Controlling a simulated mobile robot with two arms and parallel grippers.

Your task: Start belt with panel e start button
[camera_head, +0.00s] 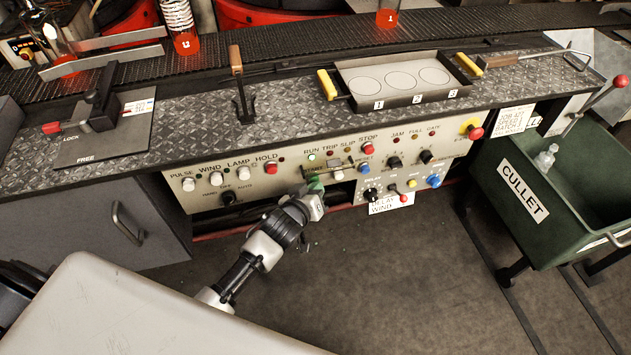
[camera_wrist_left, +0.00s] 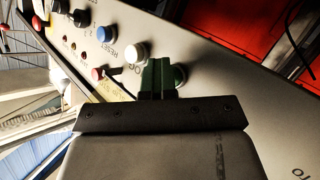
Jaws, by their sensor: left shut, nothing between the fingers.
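The cream control panel (camera_head: 255,165) runs along the front of the bench. Its green start button (camera_head: 315,182) shows just at the tip of my left gripper (camera_head: 313,197), under a partly hidden START label. In the left wrist view, my shut, empty left gripper (camera_wrist_left: 159,78) reaches the panel face right beside the green button (camera_wrist_left: 180,74), which the fingers partly cover. I cannot tell whether they touch or press it. A RUN lamp (camera_head: 311,157) looks bright white. My right gripper is not in view.
A white button (camera_head: 337,175), a blue button (camera_head: 364,168) and a red STOP button (camera_head: 367,149) sit close by. A lower panel with a DELAY WIND tag (camera_head: 391,203) is to the right. A green CULLET cart (camera_head: 555,205) stands at right.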

